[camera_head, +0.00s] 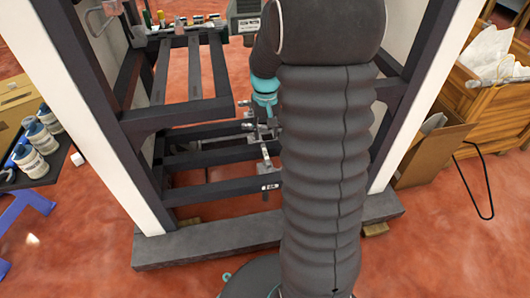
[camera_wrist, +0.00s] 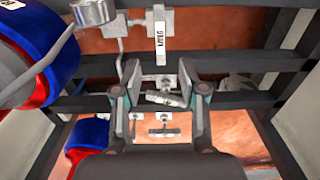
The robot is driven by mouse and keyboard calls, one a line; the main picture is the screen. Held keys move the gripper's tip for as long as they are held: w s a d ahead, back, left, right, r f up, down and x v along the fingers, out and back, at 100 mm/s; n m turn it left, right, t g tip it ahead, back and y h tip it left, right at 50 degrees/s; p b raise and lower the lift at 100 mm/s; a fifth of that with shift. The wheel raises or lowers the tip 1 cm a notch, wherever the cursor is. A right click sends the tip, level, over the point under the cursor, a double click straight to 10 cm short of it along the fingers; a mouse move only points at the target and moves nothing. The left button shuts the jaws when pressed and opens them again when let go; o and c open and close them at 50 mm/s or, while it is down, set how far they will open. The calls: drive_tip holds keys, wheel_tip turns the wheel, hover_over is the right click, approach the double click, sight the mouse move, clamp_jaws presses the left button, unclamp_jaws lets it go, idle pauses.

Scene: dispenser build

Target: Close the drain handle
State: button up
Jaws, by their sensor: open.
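Several small metal valve handles show in the wrist view, and I cannot tell from their labels which is the drain handle. One labelled handle (camera_wrist: 161,42) points up the picture, beyond my fingers. A second handle (camera_wrist: 164,99) lies roughly crosswise and slightly tilted between my fingers. A third handle (camera_wrist: 164,132) lies crosswise lower in the picture, near the gripper's base. My gripper (camera_wrist: 160,75) is open, with a finger on each side and nothing held. In the head view a labelled handle (camera_head: 269,186) shows low on the frame; my arm hides much of this area.
Dark frame bars (camera_head: 215,187) surround the valves, with a grey base beam (camera_head: 215,242) below. A blue and red cylinder (camera_wrist: 42,45) stands close on the left in the wrist view. Paint cans (camera_head: 40,132) are at left and a cardboard box (camera_head: 430,150) at right.

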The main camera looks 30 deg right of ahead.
sight(266, 154)
wheel_tip(266, 154, down, 9)
drive_tip(key=shift+f+b, duration=0.15)
drive_tip(key=shift+b, duration=0.6)
clamp_jaws()
